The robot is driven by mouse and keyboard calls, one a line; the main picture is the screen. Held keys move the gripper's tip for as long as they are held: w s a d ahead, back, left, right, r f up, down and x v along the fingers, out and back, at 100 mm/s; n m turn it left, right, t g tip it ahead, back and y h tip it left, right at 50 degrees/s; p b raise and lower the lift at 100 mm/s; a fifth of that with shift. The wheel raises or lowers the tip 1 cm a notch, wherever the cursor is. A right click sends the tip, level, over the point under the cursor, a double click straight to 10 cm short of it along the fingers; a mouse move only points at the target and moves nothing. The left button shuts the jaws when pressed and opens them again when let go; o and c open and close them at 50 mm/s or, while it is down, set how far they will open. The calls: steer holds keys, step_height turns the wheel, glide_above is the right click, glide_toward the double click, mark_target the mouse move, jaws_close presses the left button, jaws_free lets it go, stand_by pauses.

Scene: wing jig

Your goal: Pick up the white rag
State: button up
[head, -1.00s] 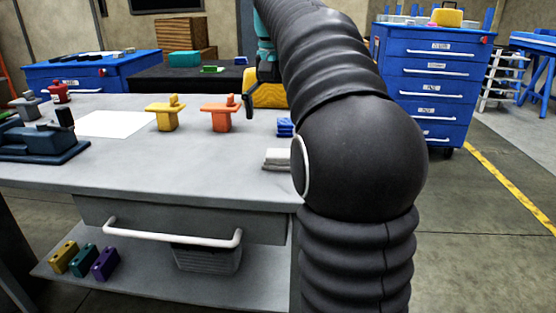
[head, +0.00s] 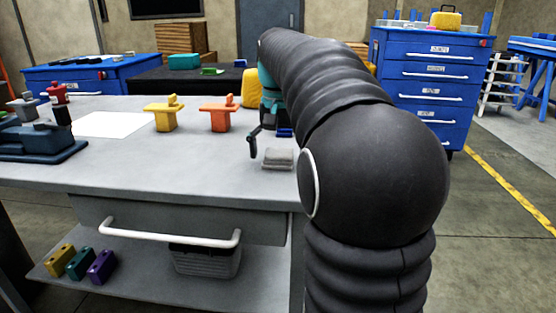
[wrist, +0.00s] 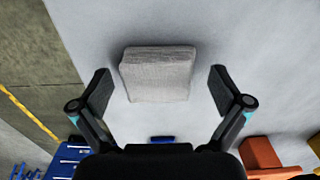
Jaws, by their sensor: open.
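The white rag (head: 278,158) is a small folded, light grey-white block of cloth lying flat on the grey workbench (head: 200,180) near its right end. In the wrist view the rag (wrist: 157,74) sits ahead of and between the two fingers. My gripper (wrist: 158,90) is open and empty, its fingers spread wider than the rag.
An orange block (head: 217,117) and a yellow block (head: 163,117) stand left of the rag. A blue item (head: 285,132) lies just behind it. A vise (head: 40,138) and white sheet (head: 110,124) are further left. The bench front is clear.

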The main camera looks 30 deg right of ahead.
mark_target(280, 151)
steer(key=c, duration=1.3)
steer(key=shift+r, duration=0.45)
steer(key=r, duration=0.2)
steer(key=r+p, duration=0.1)
steer(key=r, duration=0.1)
steer(key=shift+s+d, duration=0.1)
steer(key=shift+d, duration=0.2)
steer(key=s+d+r+p, duration=0.1)
steer(key=s+d+r, duration=0.4)
steer(key=d, duration=0.4)
steer(key=shift+s+d+r, duration=0.25)
steer(key=shift+d+r, duration=0.1)
steer(key=shift+r, duration=0.25)
steer(key=o, duration=0.5)
steer(key=shift+c, duration=1.4)
